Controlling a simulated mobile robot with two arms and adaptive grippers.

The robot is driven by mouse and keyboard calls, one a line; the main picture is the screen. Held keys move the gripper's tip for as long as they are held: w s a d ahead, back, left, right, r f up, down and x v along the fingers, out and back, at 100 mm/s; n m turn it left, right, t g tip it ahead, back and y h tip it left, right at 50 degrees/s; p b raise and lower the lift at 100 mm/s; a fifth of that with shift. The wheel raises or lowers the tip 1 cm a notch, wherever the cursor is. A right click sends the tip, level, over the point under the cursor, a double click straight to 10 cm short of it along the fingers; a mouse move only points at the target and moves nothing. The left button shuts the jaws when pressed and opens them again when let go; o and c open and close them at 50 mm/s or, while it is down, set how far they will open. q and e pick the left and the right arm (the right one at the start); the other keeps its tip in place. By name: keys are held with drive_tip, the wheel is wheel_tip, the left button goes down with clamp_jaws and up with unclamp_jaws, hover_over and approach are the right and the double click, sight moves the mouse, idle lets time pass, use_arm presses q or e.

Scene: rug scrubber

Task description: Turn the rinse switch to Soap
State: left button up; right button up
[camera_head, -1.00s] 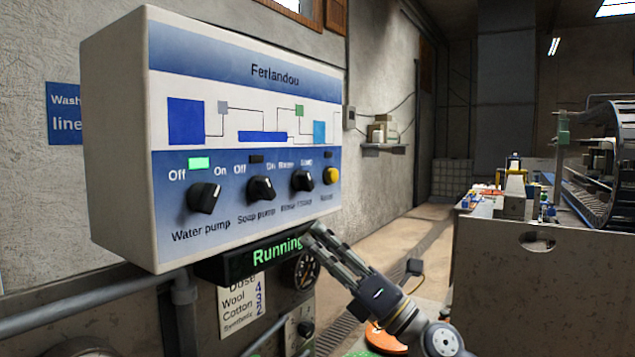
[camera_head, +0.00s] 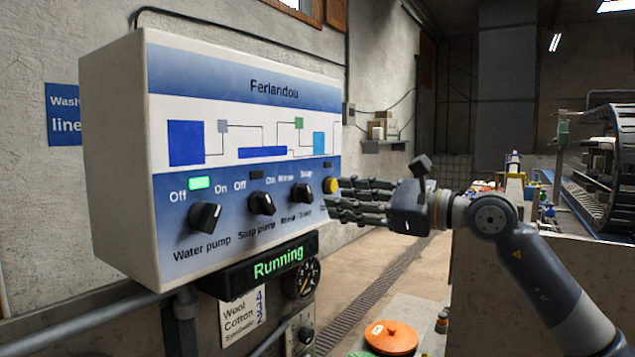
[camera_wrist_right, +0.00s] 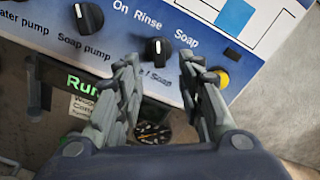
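The rinse switch is a black knob (camera_head: 302,194) on the right part of the control box (camera_head: 115,150), between the labels Rinse and Soap. In the right wrist view the knob (camera_wrist_right: 158,50) shows ahead of the fingertips, its white mark pointing up, slightly left of the Soap label. My right gripper (camera_head: 335,200) is beside the box's right edge, pointing left. In the wrist view its fingers (camera_wrist_right: 160,70) are spread apart with nothing between them, the knob just beyond the gap. Touch with the panel cannot be told. My left gripper is not in view.
The water pump knob (camera_head: 205,217) and soap pump knob (camera_head: 262,203) sit left of the rinse knob. A yellow button (camera_head: 330,186) is close to my right fingers. A green "Running" display (camera_head: 262,263) hangs below the box. An orange lid (camera_head: 391,337) lies lower right.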

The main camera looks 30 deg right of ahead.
sight(311, 195)
drive_tip(key=p+x, duration=0.2)
drive_tip(key=x, duration=0.1)
drive_tip(key=p+x, duration=0.1)
drive_tip(key=shift+w+a+r, duration=0.2)
drive_tip(key=shift+w+r, duration=0.1)
drive_tip(key=shift+w, duration=0.05)
drive_tip(key=shift+w+a+f+p, duration=0.1)
drive_tip(key=shift+w+a+p, duration=0.05)
drive_tip(key=shift+w+p, duration=0.25)
drive_tip(key=shift+w+a+f+p, duration=0.15)
drive_tip(key=shift+w+a+p, duration=0.1)
drive_tip(key=shift+w, duration=0.15)
clamp_jaws()
